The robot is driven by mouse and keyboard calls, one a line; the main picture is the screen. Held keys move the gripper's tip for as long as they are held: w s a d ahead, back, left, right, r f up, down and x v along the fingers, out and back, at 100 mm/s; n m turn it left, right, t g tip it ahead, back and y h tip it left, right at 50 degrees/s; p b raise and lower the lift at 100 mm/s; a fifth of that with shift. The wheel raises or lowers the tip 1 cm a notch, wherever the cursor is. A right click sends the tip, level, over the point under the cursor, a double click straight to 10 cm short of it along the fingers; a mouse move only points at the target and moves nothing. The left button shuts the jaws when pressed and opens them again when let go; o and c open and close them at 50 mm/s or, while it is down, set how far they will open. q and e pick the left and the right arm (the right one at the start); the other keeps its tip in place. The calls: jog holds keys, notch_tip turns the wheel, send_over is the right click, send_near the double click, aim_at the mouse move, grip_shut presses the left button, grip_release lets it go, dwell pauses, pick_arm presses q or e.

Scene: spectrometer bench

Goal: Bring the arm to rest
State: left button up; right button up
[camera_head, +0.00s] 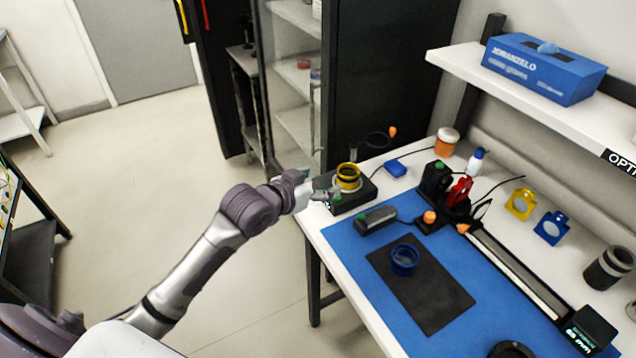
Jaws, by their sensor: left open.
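My left arm reaches in from the lower left. Its gripper (322,184) is open at the bench's far left corner, close beside a black device (352,198) with a yellow ring (348,176) on top. I cannot tell whether the fingers touch the device. Nothing shows held in the gripper. My right gripper is not in view.
The white bench (352,274) bears a blue mat (347,250) and a black pad (432,297) with a blue ring (404,258) on it. A rail (515,268) with mounts runs behind. A shelf (463,61) overhangs. Open floor lies left.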

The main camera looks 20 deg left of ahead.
pick_arm(q)
jog(key=shift+s, duration=0.1)
dwell(0.4)
